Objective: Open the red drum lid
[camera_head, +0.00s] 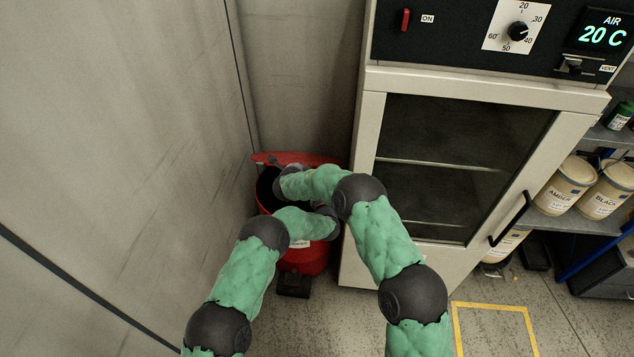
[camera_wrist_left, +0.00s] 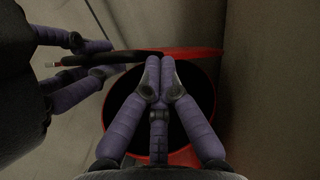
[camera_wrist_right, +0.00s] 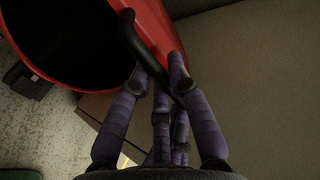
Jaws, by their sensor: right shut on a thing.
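The red drum (camera_head: 303,262) stands in the corner, its dark mouth partly showing. Its red lid (camera_head: 295,158) is raised off the mouth along the rear side. It also shows in the right wrist view (camera_wrist_right: 158,28). In the head view my arms hide both grippers' fingers and part of the drum.
A cabinet oven (camera_head: 365,190) stands close to the right of the drum, and a grey wall (camera_head: 120,130) is on the left. Shelves with tins (camera_head: 565,185) are at the far right. The floor in front has a yellow marking (camera_head: 495,306).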

